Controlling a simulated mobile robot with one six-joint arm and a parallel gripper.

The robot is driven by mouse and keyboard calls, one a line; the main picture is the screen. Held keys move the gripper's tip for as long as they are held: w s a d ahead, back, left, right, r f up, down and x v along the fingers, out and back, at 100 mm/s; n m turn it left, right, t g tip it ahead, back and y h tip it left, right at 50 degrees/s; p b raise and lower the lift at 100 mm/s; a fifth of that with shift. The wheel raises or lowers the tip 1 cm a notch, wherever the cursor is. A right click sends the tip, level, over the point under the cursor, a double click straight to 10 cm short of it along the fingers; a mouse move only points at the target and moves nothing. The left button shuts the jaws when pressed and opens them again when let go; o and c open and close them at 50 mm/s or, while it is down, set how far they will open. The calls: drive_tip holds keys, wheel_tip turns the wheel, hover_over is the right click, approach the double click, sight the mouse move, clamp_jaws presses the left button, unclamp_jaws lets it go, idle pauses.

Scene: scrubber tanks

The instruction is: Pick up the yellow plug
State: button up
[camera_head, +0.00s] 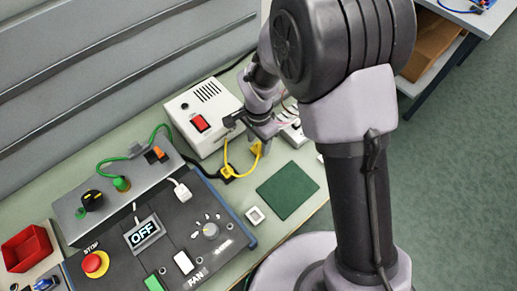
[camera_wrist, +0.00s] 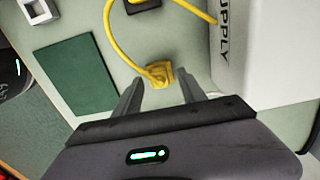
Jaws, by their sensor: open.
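The yellow plug (camera_wrist: 160,73) lies on the pale green bench top, with a yellow cable (camera_wrist: 116,42) curving away from it. In the wrist view it sits just beyond and between my two open fingertips, apart from them. My gripper (camera_wrist: 161,88) is open with nothing between its fingers. In the head view my gripper (camera_head: 246,123) is by the yellow plug (camera_head: 256,148), close to the white supply box. The arm hides part of the bench behind it there.
The white supply box (camera_head: 204,118) with a red switch stands close beside the plug. A dark green mat (camera_head: 288,190) lies flat in front. A small white square frame (camera_head: 255,215) lies near it. The black control panel (camera_head: 182,238) with an "OFF" display is at left.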

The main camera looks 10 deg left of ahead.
drive_tip(key=shift+f, duration=0.45)
drive_tip(key=shift+r, duration=0.15)
drive_tip(key=shift+c, duration=0.7)
clamp_jaws()
